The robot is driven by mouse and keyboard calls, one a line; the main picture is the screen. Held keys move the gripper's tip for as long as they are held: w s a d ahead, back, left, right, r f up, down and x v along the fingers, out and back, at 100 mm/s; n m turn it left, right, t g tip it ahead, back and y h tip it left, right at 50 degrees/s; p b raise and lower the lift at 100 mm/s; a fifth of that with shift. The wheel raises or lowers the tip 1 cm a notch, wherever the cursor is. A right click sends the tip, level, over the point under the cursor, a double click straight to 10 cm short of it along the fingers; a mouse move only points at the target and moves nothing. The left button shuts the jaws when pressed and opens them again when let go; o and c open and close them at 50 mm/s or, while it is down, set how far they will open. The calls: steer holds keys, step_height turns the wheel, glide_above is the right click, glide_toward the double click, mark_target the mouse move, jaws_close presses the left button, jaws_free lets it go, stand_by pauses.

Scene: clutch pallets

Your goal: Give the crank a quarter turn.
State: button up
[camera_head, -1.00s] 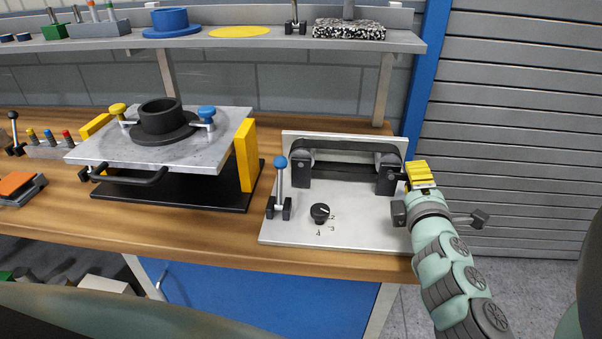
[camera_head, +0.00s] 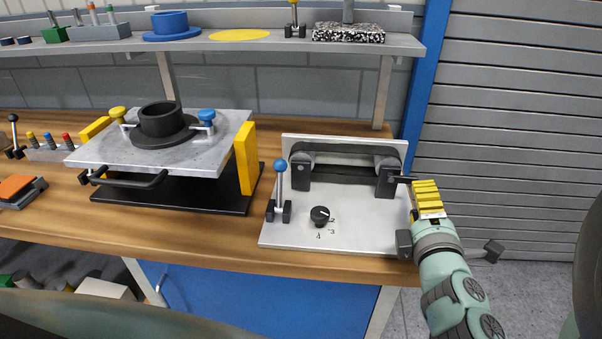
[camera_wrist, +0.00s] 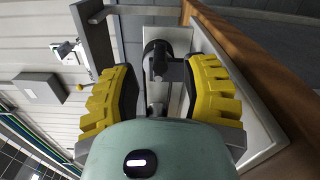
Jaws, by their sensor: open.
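A pale plate (camera_head: 350,225) on the bench's right carries two dark pulley blocks with a belt (camera_head: 345,157) between them. The dark crank (camera_head: 401,179) sticks out from the right-hand block toward my gripper. My gripper (camera_head: 427,190), with yellow ridged fingers, is at the plate's right edge, by the crank's outer end. In the wrist view my gripper (camera_wrist: 160,88) is open, its fingers spread to either side of the crank's dark, grey-ended parts (camera_wrist: 157,68). I cannot tell whether either finger touches it. My gripper's palm hides the nearer part.
A blue-knobbed lever (camera_head: 280,185) and a numbered black dial (camera_head: 320,215) stand on the plate. A grey clutch table (camera_head: 210,160) with a black flanged ring is to the left. A blue post (camera_head: 421,90) and grey shutter (camera_head: 520,130) stand behind and right.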

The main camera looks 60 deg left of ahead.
steer(key=shift+v, duration=0.8)
